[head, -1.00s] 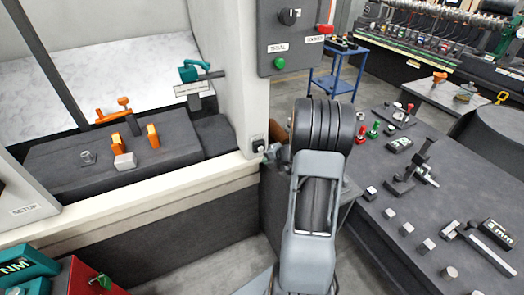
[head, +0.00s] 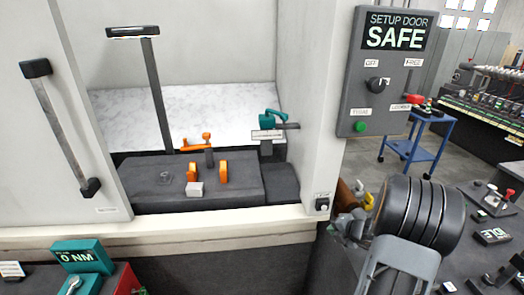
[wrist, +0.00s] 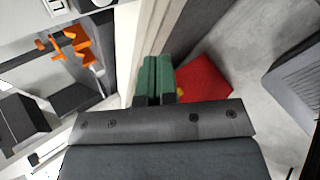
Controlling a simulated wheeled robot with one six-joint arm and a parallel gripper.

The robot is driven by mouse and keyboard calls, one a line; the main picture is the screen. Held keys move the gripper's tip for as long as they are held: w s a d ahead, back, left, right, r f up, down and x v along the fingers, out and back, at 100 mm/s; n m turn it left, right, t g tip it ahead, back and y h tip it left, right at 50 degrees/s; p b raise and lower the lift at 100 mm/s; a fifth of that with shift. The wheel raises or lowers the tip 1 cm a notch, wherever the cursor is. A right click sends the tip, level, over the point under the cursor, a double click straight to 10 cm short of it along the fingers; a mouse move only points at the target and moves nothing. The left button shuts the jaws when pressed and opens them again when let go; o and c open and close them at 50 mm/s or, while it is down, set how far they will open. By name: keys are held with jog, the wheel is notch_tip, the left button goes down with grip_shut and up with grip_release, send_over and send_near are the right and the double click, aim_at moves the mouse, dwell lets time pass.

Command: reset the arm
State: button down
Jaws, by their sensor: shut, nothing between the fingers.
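My gripper shows in the wrist view (wrist: 157,62) as two dark green fingers side by side, closed with nothing between them. In that view they point past the pale front of the machine, with a red box (wrist: 207,82) beyond them on the right. In the head view my arm (head: 415,215) is at the lower right, in front of the machine's right corner. Its rounded dark joint and grey link hide much of what is behind, and the fingertips cannot be made out clearly there.
The machine's dark bed (head: 240,190) holds orange clamps (head: 223,169) and a small light block (head: 195,189). A control panel (head: 383,70) reads "SETUP DOOR SAFE". A teal "NM" device (head: 82,256) is at lower left. A blue trolley (head: 420,145) stands on open floor behind.

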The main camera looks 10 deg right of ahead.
jog(key=s+a+r+m+g+h, duration=0.1)
jog(key=s+a+r+m+g, duration=0.1)
jog(key=s+a+r+m, duration=0.5)
jog(key=s+a+r+m+g+h, duration=0.1)
jog(key=s+a+r+m+g, duration=0.1)
jog(key=s+a+r+m, duration=0.6)
jog(key=a+r+m, duration=0.2)
jog(key=a+m, duration=0.5)
jog(key=m, duration=0.1)
jog(key=shift+a+g+h, duration=0.15)
jog(key=shift+g+h, duration=0.15)
